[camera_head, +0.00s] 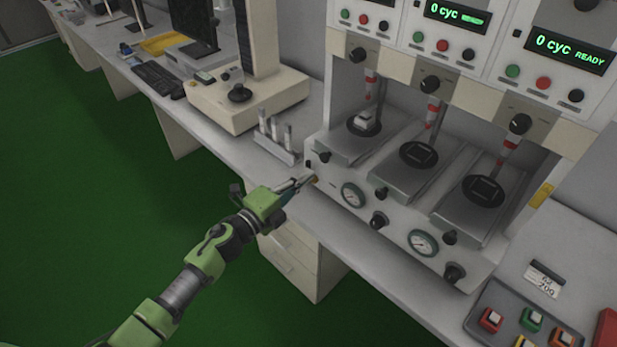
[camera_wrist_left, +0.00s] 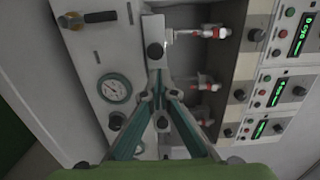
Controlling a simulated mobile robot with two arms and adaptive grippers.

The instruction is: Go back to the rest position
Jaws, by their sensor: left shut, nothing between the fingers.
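My left gripper (camera_head: 298,184) is on the end of the green arm that comes in from the lower left. Its fingertips are together and hold nothing. In the head view they appear beside the left front corner of the test machine (camera_head: 397,228); I cannot tell whether they touch it. In the left wrist view the closed fingers (camera_wrist_left: 160,92) appear in front of the machine's panel and stations. My right gripper is not in view.
The machine has several knobs, gauges and three stations; a small white piece (camera_head: 367,121) sits on the left station. A rack of vials (camera_head: 275,140) stands left of it. A button box (camera_head: 520,325) is at lower right. The green floor (camera_head: 90,180) is open at left.

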